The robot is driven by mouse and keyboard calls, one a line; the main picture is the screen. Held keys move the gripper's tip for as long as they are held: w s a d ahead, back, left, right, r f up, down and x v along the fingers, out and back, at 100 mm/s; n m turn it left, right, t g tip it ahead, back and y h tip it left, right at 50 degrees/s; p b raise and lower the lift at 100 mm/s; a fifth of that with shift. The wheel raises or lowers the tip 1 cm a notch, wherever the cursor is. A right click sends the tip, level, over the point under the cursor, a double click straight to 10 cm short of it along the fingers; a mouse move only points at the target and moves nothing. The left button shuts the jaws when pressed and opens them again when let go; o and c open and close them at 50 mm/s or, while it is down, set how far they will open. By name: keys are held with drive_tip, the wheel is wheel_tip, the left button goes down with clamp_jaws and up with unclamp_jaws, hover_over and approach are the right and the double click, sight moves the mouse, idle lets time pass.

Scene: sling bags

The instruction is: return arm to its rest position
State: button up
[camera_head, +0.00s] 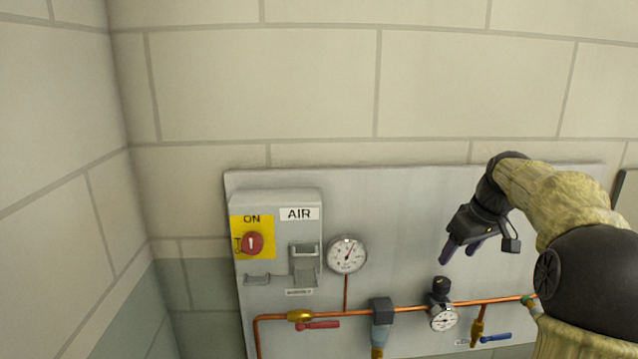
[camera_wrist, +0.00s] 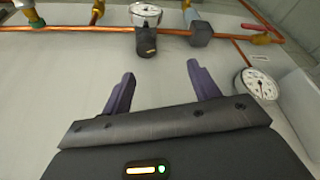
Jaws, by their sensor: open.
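My gripper (camera_head: 461,248) is in front of the grey panel, right of the upper gauge and above the black-knobbed regulator. In the wrist view my gripper (camera_wrist: 158,82) shows two dark purple fingers spread apart with nothing between them. The regulator's black knob (camera_wrist: 146,41) lies beyond the fingertips there, apart from them. My arm is bent, coming in from the right side of the head view.
The grey panel (camera_head: 400,195) on the block wall carries an AIR box (camera_head: 305,230) with a red switch (camera_head: 252,243), an upper gauge (camera_head: 347,254), a lower gauge (camera_head: 444,318), copper pipe, a red-handled valve (camera_head: 318,325) and a blue-handled valve (camera_head: 496,337). Bare wall lies above.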

drive_tip(key=s+a+f+m+h, duration=0.1)
drive_tip(key=s+a+f+m, duration=0.1)
drive_tip(key=s+a+f, duration=0.65)
drive_tip(key=s+a+f+m, duration=0.1)
drive_tip(key=s+a+f, duration=0.3)
drive_tip(key=s+f, duration=0.1)
drive_tip(key=s+a+f+m+g, duration=0.1)
drive_tip(key=s+a+f, duration=0.3)
drive_tip(key=s+f, duration=0.2)
drive_tip(key=s, duration=0.2)
drive_tip(key=shift+s+a+f+h, duration=0.15)
drive_tip(key=shift+s+f+h, duration=0.15)
idle(0.8)
